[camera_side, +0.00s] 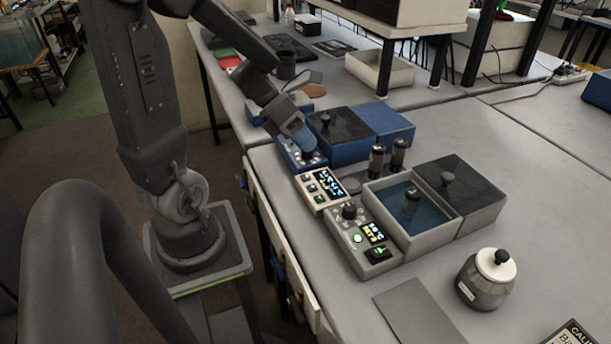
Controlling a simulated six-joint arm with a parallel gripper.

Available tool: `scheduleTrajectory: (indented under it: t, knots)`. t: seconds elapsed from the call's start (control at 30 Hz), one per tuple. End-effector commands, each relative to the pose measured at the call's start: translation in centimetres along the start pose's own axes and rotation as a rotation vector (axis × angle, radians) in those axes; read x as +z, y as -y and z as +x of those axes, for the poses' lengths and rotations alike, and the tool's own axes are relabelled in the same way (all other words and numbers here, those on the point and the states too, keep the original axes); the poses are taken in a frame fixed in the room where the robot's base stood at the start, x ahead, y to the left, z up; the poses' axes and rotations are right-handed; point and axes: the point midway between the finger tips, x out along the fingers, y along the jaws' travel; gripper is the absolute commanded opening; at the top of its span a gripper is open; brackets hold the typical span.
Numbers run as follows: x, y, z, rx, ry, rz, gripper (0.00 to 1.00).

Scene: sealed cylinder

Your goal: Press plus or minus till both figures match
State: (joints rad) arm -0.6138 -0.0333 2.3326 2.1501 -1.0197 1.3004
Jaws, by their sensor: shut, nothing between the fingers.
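A cream control box (322,191) with small buttons and a lit blue-white display (331,183) stands near the table's left edge. Its figures are too small to read. Behind it is a blue control box (292,157) with small knobs or buttons. My gripper (309,151) is shut and empty, pointing down at the right part of the blue box; I cannot tell whether it touches it. The plus and minus marks cannot be made out.
A blue tank with a dark lid (345,125) stands right beside my gripper. A grey water bath (447,222) holds a dark cylinder (411,202). Two dark cylinders (377,160) stand between the tanks. A lidded jar (487,279) and a grey plate (418,312) are in front.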

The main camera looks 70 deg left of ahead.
Motion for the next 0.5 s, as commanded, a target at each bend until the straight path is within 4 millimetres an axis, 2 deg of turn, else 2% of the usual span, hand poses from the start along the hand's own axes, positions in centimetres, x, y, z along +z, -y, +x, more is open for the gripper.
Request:
scheduleTrajectory:
  t: [0.07,0.3,0.5]
  knots:
    - [0.1,0.1,-0.1,0.000,0.001,0.002,0.00]
    - [1.9,1.8,-2.5,0.001,0.003,0.004,0.00]
    - [1.9,1.9,-2.7,0.000,-0.001,-0.001,0.00]
